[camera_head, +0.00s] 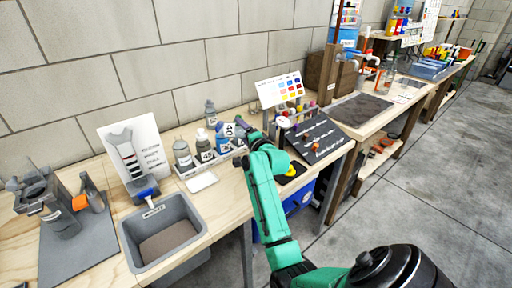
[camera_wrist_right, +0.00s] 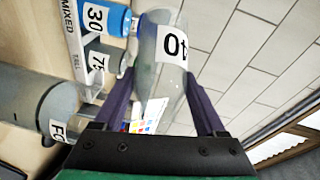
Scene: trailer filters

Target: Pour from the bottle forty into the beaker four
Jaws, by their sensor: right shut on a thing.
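My right gripper (camera_wrist_right: 152,100) is shut on the bottle forty (camera_wrist_right: 160,50), a grey, cloudy bottle with a white number label. In the head view its label, reading 40, shows beside my right gripper (camera_head: 243,133), above the bottle row. In the right wrist view a large grey cylindrical vessel (camera_wrist_right: 30,108) has a partly cut label starting "FO"; it may be the beaker four. It stands apart from the held bottle. I cannot pick the beaker out in the head view, where my arm covers part of the bench. My left gripper is not in view.
A rack labelled MIXED (camera_wrist_right: 72,25) stands close by with a blue bottle marked 30 (camera_wrist_right: 100,17) and a bottle marked 75 (camera_wrist_right: 102,62). A grey bin (camera_head: 163,232), a colour card (camera_head: 281,88) and a dark sloped board (camera_head: 320,138) are on the bench (camera_head: 95,240).

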